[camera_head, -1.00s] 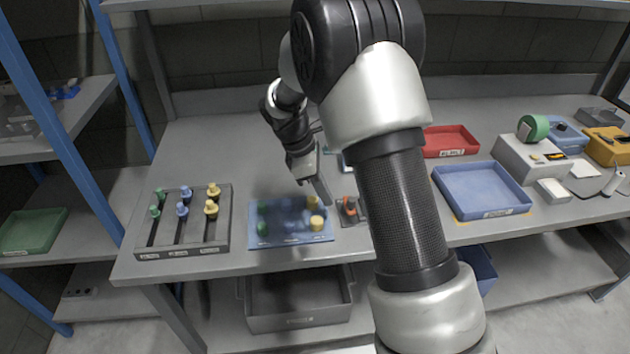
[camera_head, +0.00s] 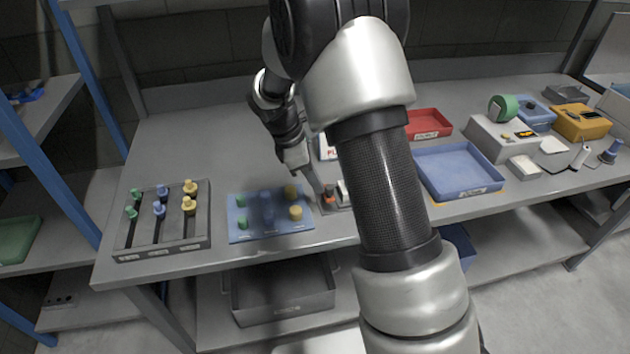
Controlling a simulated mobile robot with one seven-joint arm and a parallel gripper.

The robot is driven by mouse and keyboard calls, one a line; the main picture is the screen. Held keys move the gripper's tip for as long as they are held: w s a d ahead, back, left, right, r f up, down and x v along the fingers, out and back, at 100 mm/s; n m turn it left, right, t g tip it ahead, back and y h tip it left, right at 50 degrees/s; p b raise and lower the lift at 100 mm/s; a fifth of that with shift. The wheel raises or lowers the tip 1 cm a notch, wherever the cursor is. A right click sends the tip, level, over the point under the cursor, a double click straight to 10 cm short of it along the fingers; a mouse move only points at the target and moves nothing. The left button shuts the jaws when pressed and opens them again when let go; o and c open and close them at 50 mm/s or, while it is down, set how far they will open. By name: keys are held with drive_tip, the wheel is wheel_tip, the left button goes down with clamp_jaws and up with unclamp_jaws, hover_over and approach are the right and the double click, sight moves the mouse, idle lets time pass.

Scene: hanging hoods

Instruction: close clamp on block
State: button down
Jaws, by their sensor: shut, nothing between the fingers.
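The clamp (camera_head: 329,196), a small fixture with an orange-red part on a dark base, sits near the front of the grey bench, right of the blue peg board. A small whitish block (camera_head: 343,192) shows at its right side, partly hidden by my arm. My gripper (camera_head: 317,186) points down at the left of the clamp, its fingers shut and empty. Its tip is very close to the orange-red part; I cannot tell whether they touch. Whether the clamp is open or closed is too small to see.
The blue board (camera_head: 238,232) with green, blue and yellow pegs lies left of my gripper. A dark peg rack (camera_head: 205,238) stands further left. A blue tray (camera_head: 458,196) and a red tray (camera_head: 440,131) lie to the right. Bare bench (camera_head: 200,135) shows behind.

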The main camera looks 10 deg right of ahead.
drive_tip(key=shift+s+d+n, duration=0.1)
drive_tip(key=shift+s+n, duration=0.05)
drive_tip(key=shift+n, duration=0.25)
drive_tip(key=d+n+t+p, duration=0.1)
drive_tip(key=n, duration=0.2)
drive_tip(key=s+d+n+t+p, duration=0.1)
drive_tip(key=n+p, duration=0.1)
drive_tip(key=d+n+t+y+p, duration=0.1)
drive_tip(key=n, duration=0.2)
drive_tip(key=shift+s+d+r+n, duration=0.1)
drive_tip(key=shift+s+r+n, duration=0.1)
drive_tip(key=shift+n, duration=0.1)
drive_tip(key=shift+w+d+f+n+t+y+p, duration=0.1)
drive_tip(key=shift+w+d+n+t+y+p, duration=0.2)
drive_tip(key=shift+d+n+p, duration=0.6)
drive_tip(key=shift+w+d+f+n+t+y+p, duration=0.1)
drive_tip(key=shift+w+d+n+t+y+p, duration=0.25)
drive_tip(key=shift+n+p, duration=0.85)
drive_tip(key=shift+d, duration=0.25)
